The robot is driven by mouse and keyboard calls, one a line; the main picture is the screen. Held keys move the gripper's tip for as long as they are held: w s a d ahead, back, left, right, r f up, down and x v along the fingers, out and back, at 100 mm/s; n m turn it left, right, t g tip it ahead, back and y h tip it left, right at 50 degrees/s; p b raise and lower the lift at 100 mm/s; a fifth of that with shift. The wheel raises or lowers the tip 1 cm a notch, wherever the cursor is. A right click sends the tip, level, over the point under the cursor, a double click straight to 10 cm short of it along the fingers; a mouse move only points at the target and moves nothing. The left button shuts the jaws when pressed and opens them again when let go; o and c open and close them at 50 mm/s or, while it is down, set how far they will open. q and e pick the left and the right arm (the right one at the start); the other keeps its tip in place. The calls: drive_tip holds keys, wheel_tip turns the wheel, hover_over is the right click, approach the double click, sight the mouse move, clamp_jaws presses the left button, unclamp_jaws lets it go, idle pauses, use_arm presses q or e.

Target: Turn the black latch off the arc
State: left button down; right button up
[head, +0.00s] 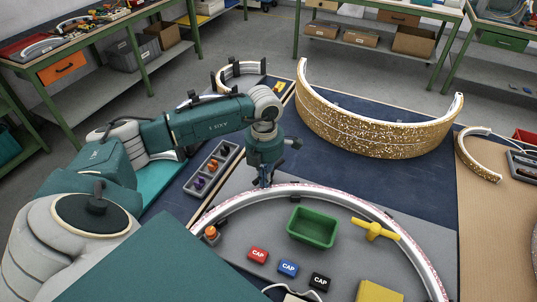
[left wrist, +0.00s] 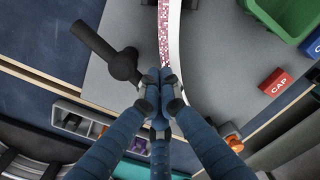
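The arc (head: 327,193) is a curved white band with pink-and-white glitter, lying on a grey mat in the head view. Part of it also shows at the top of the left wrist view (left wrist: 164,30). The black latch (left wrist: 108,52) is a dark bar with a round hub, left of the arc in the left wrist view. It is not clear in the head view. My left gripper (head: 266,183) points down at the arc's far left part. In the left wrist view its blue fingertips (left wrist: 160,88) are together beside the latch hub, with nothing visible between them. Contact with the latch cannot be told.
Inside the arc are a green bin (head: 312,227), a yellow winged knob (head: 375,230) and red, blue and black CAP blocks. An orange-topped piece (head: 211,233) stands near the arc's left end. A grey divided tray (head: 209,171) lies left; a gold glitter arc (head: 375,128) stands behind.

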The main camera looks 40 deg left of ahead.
use_arm(q)
drive_tip(key=shift+s+a, duration=0.15)
drive_tip(key=shift+a, duration=0.15)
drive_tip(key=shift+d, duration=0.2)
drive_tip(key=shift+s+d, duration=0.1)
drive_tip(key=shift+d, duration=0.35)
wheel_tip(320, 180, up, 8)
drive_tip(key=p, duration=0.5)
idle(0.6)
